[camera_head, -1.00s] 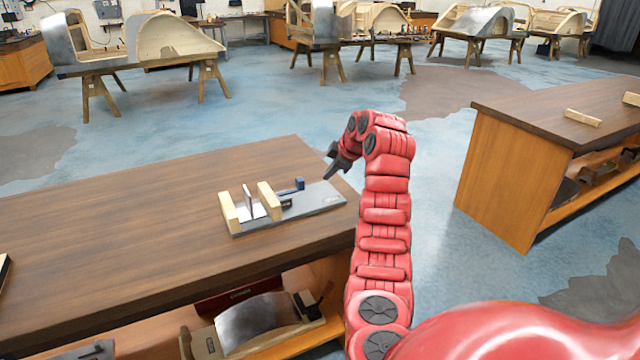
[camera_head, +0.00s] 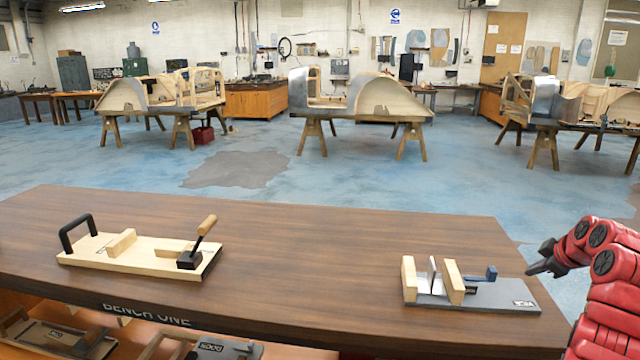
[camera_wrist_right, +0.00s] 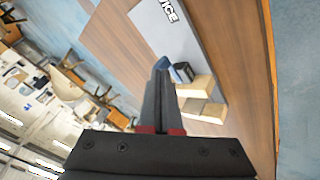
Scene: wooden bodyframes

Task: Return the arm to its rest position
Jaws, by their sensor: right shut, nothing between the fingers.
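My right arm (camera_head: 608,285) is red and segmented and comes in at the right edge of the head view. Its dark right gripper (camera_head: 538,265) hangs just beyond the bench's right end, a little to the right of the grey vise board, apart from it. In the wrist view the right gripper (camera_wrist_right: 162,75) has its fingers together with nothing between them. The grey board with wooden blocks and a blue handle (camera_head: 470,288) lies on the bench; its blocks also show in the wrist view (camera_wrist_right: 203,100). My left gripper is not in view.
The dark wooden bench (camera_head: 300,245) spans the front. A pale wooden board with a black handle and lever (camera_head: 140,250) lies on its left. More fixtures (camera_head: 60,335) sit on the shelf below. Wooden bodyframes on trestles (camera_head: 360,105) stand far back across open blue floor.

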